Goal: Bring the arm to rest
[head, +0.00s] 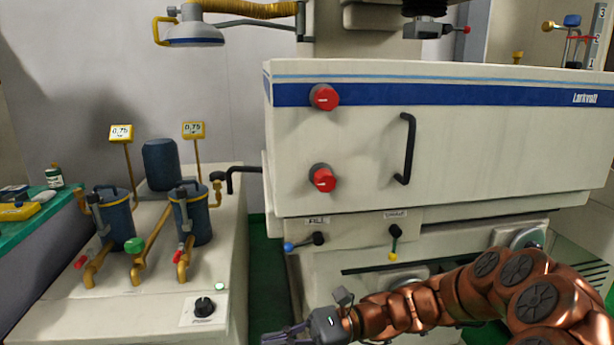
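My arm is copper-coloured and reaches in from the lower right of the head view, in front of the lower part of the machine. My gripper (286,338) is at the bottom edge, left of the arm's wrist. Its dark fingers point left and are partly cut off by the frame, so I cannot tell whether they are open or shut. I see nothing held in the part that shows.
The cream spark erosion machine (480,150) has red knobs (323,97) and a black handle (404,148). Small levers (393,240) sit below, close to my arm. A filter unit (190,205) stands left. Green floor (266,285) shows between them. A green table (35,220) is far left.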

